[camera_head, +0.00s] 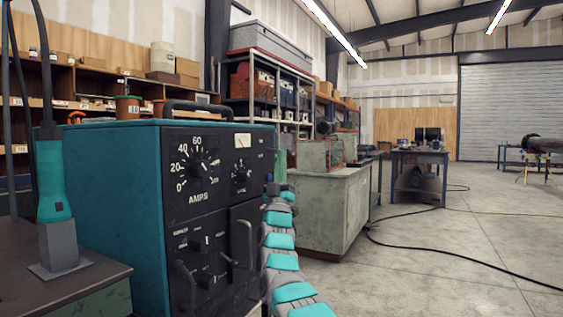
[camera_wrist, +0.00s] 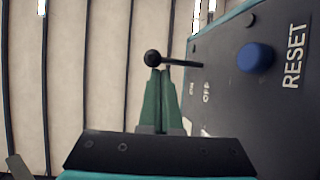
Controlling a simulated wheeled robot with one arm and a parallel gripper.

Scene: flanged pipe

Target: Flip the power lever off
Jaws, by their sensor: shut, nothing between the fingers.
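The power lever (camera_wrist: 183,63) shows in the wrist view as a thin dark rod with a black ball knob (camera_wrist: 152,58) on its left end. It sticks out to the left from the dark panel (camera_wrist: 230,100). My gripper (camera_wrist: 164,70) has green fingers, shut and empty, with their tips right at the rod beside the knob. I cannot tell whether they touch it. In the head view the teal welding machine (camera_head: 115,205) has a black front with an AMPS dial (camera_head: 204,167). I cannot make out the lever there, and my gripper is not clearly visible.
A blue button (camera_wrist: 255,57) sits on the panel next to the word RESET. In the head view a green cabinet (camera_head: 325,210) stands behind the machine, with shelves (camera_head: 275,95) beyond it. A black cable (camera_head: 450,260) crosses the open concrete floor at the right.

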